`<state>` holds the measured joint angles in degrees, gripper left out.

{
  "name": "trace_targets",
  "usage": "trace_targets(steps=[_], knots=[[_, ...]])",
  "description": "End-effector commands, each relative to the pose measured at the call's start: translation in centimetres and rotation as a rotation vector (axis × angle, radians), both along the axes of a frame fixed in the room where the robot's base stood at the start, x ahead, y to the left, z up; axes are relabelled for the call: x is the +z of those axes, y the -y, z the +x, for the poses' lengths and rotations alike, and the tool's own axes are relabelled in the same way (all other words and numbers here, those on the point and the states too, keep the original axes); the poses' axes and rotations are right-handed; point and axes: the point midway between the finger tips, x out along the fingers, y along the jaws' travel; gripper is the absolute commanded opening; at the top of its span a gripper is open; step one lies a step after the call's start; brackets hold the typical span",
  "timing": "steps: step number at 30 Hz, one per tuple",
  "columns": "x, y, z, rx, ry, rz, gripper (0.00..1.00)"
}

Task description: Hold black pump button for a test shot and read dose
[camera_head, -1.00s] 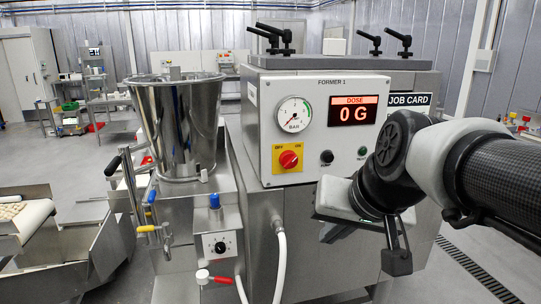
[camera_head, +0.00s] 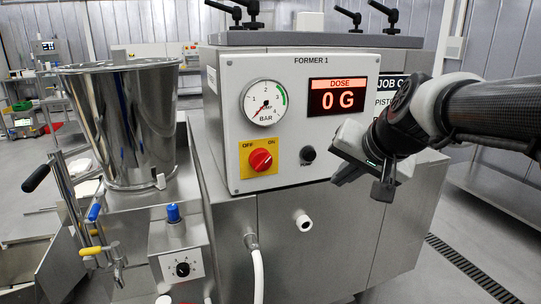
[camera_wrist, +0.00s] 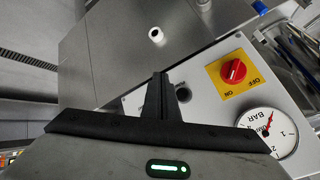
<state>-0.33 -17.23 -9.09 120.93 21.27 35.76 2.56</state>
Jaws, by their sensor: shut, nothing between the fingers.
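The black pump button (camera_head: 307,154) sits on the front panel of the former, right of the red switch. The dose display (camera_head: 337,97) reads 0 G in red. My gripper (camera_head: 340,178) is shut and empty, to the right of and slightly below the button, apart from it in the head view. In the wrist view my shut fingers (camera_wrist: 158,82) stand just left of the dark button (camera_wrist: 183,94). I cannot tell the gap in depth. The panel's green lamp, seen earlier, is hidden behind my gripper in the head view.
A red rotary switch (camera_head: 261,160) on a yellow plate and a pressure gauge (camera_head: 265,102) share the panel. A steel hopper (camera_head: 120,125) stands to the left. A white nozzle (camera_head: 304,223) sticks out below the panel. The floor at right is clear.

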Motion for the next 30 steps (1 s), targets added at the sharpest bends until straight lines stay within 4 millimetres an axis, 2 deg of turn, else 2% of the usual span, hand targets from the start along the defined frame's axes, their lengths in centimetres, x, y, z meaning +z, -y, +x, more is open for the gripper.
trace_targets(steps=[8,21,30], knots=[[0.0,-0.3,0.9,0.001,-0.004,-0.001,0.0],[0.0,-2.2,6.5,0.001,-0.003,-0.001,0.0],[-0.1,-2.7,8.3,0.001,-0.002,-0.001,0.0]])
